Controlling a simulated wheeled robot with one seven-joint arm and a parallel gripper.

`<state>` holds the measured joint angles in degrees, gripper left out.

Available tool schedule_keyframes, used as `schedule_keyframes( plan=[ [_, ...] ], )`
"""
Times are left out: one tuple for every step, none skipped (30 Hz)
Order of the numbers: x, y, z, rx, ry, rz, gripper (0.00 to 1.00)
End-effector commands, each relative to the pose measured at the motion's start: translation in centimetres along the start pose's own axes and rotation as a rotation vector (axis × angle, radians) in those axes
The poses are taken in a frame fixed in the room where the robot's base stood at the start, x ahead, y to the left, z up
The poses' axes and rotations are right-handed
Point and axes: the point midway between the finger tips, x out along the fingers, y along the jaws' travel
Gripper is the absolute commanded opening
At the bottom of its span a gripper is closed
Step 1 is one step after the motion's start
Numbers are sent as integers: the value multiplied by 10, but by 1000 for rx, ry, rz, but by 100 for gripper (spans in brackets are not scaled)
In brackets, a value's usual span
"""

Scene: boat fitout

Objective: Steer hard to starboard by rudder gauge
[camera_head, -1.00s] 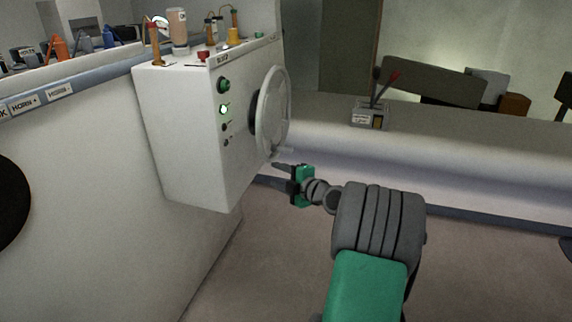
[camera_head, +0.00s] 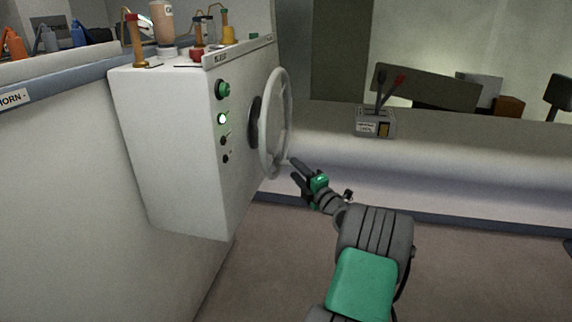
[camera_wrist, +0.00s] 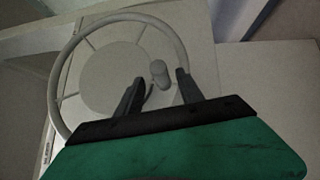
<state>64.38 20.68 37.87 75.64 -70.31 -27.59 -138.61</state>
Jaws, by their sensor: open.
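The steering wheel (camera_head: 286,123) is a pale grey ring mounted on the right face of a white console (camera_head: 172,150). In the head view I see it nearly edge-on, with its dark hub behind it. In the wrist view the wheel (camera_wrist: 64,68) is nearly face-on, and a short knob (camera_wrist: 159,74) stands out near its lower right. My gripper (camera_head: 296,170) is open and empty, just right of the wheel's lower rim. In the wrist view the fingers of my gripper (camera_wrist: 156,85) point at the wheel, with the knob between their tips. I cannot make out a rudder gauge.
The console front has a green button (camera_head: 222,90), a lit green lamp (camera_head: 222,119) and small dark knobs. Bottles and brass fittings stand on top. A lever box (camera_head: 376,121) with dark and red-tipped levers sits on the pale bench behind. Floor to the right is clear.

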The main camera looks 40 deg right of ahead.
Motion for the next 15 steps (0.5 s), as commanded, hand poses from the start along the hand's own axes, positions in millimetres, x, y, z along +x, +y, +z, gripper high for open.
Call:
schedule_keyframes(
  plan=[
    [11,-1,-1,0,3,0,45],
    [16,-1,-1,-1,3,1,45],
    [23,-1,-1,0,2,0,45],
    [28,-1,0,0,2,0,45],
    [32,-1,0,1,1,0,45],
    [37,-1,0,0,1,0,45],
    [39,-1,-1,1,1,0,45],
    [41,-1,-1,1,1,0,45],
    [43,0,-1,2,0,0,45],
    [44,0,-1,2,0,0,45],
    [44,0,-1,2,0,0,45],
    [44,0,-1,2,0,0,45],
    [44,0,-1,2,1,0,45],
    [44,0,-1,2,1,0,45],
    [44,0,-2,2,1,0,45]
  ],
)
